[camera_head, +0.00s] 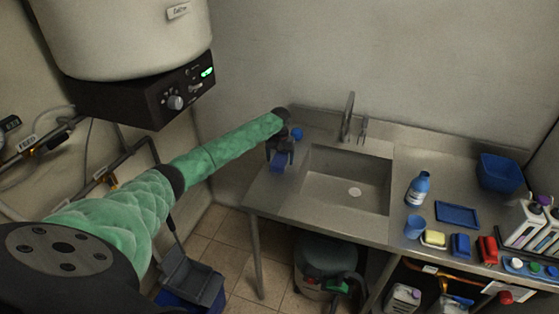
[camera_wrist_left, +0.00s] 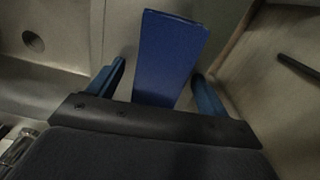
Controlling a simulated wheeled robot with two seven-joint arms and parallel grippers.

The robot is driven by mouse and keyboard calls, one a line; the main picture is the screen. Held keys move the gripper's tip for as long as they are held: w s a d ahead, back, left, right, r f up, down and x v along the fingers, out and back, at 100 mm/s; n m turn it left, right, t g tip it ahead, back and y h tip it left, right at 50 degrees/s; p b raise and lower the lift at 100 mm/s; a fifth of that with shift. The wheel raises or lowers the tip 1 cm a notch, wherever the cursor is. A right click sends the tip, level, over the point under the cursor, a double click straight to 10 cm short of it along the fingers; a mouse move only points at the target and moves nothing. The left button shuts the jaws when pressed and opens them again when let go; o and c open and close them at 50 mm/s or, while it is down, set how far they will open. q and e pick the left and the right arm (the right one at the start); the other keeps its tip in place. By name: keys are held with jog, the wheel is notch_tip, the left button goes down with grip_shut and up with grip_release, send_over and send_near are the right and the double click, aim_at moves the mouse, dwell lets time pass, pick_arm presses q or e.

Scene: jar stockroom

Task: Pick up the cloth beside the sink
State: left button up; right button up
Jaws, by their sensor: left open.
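A blue flat-sided piece, which looks like the folded cloth (camera_head: 279,163), lies on the counter left of the sink (camera_head: 347,181). In the left wrist view the blue cloth (camera_wrist_left: 168,50) fills the middle. My left gripper (camera_head: 281,148) is over the counter's left end, close to the cloth and partly hiding it. In the wrist view my left gripper (camera_wrist_left: 158,70) is open, with one blue finger on each side of the cloth and a visible gap to each. Whether the cloth's near end is deep between the fingers is hard to tell. My right gripper is not in view.
A small blue item (camera_head: 297,133) shows just behind the gripper. The faucet (camera_head: 348,117) rises behind the sink. A large white tank (camera_head: 125,35) hangs upper left.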

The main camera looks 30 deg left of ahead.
pick_arm(q)
jog(key=shift+f, duration=0.15)
jog(key=c, duration=1.1)
jog(key=shift+o, duration=0.2)
